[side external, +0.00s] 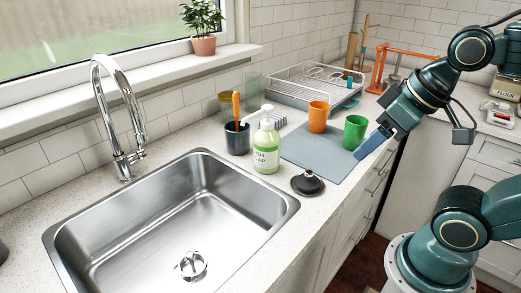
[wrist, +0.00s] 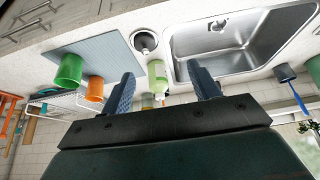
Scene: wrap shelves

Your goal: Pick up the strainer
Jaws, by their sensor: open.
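A round black piece with a raised knob (side external: 307,183) lies on the counter right of the sink, also in the wrist view (wrist: 145,42). My gripper (side external: 372,143) is open and empty, above the counter's right edge near the green cup, well away from the sink. Its two blue fingers stand apart in the wrist view (wrist: 164,82).
A green soap bottle (side external: 266,148) and a dark cup (side external: 237,138) with an orange-handled tool stand behind the sink. An orange cup (side external: 318,117) and green cup (side external: 354,132) stand on a grey mat (side external: 310,152). A tall faucet (side external: 100,90) arches over the sink.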

